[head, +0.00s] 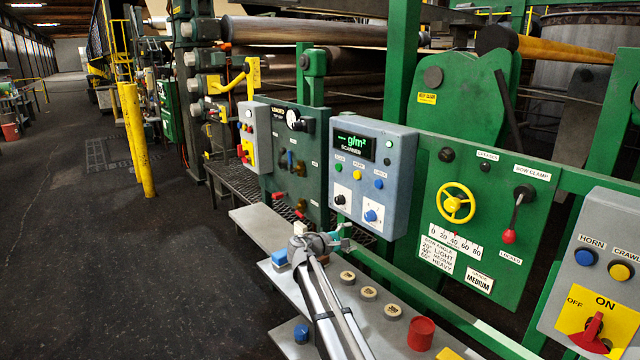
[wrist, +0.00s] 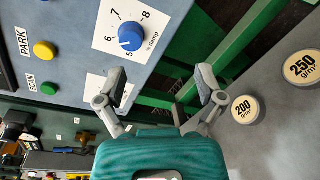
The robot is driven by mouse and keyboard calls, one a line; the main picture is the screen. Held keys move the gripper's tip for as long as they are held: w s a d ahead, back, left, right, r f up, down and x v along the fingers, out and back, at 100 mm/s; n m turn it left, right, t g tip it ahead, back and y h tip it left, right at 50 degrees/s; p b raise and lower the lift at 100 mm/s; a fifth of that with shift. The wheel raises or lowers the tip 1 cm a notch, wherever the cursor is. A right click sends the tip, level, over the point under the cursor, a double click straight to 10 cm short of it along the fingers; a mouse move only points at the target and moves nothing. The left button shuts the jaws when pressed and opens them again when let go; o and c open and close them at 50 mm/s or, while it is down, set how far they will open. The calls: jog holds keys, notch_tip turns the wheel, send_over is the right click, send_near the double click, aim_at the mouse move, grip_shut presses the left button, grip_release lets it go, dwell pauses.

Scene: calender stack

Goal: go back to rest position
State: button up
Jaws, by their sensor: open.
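My gripper (head: 343,237) is low in front of the grey-blue scanner box (head: 400,190) in the head view, at the end of my silver arm. In the wrist view the two fingers of my gripper (wrist: 160,82) are spread wide apart with nothing between them. Ahead of them, slightly left, is a blue knob (wrist: 131,36) on a white damp dial; it also shows on the scanner box in the head view (head: 371,215). The fingers appear apart from the knob, though the exact gap is hard to tell.
Green panels with a yellow handwheel (head: 456,203) and red-tipped lever (head: 516,212) stand right. The dark floor (head: 120,270) at left is free.

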jog(key=s+d+f+m+g+y+p, duration=0.25)
jog(key=s+d+f+m+g, duration=0.2)
jog(key=s+d, duration=0.4)
jog(key=s+a+f+m+g+y+p, duration=0.1)
jog(key=s+m+y, duration=0.3)
jog(key=s, duration=0.9)
jog(key=s+a+f+m+g+y+p, duration=0.1)
jog(key=s+y, duration=0.6)
jog(key=s, duration=0.7)
notch_tip(320, 180, down, 3)
jog(key=m+g+p, duration=0.1)
jog(key=m+g, duration=0.1)
jog(key=m, duration=0.1)
jog(key=shift+s+a+f+g+p, duration=0.2)
jog(key=shift+s+a+g+p, duration=0.05)
jog(key=shift+a+g+p, duration=0.15)
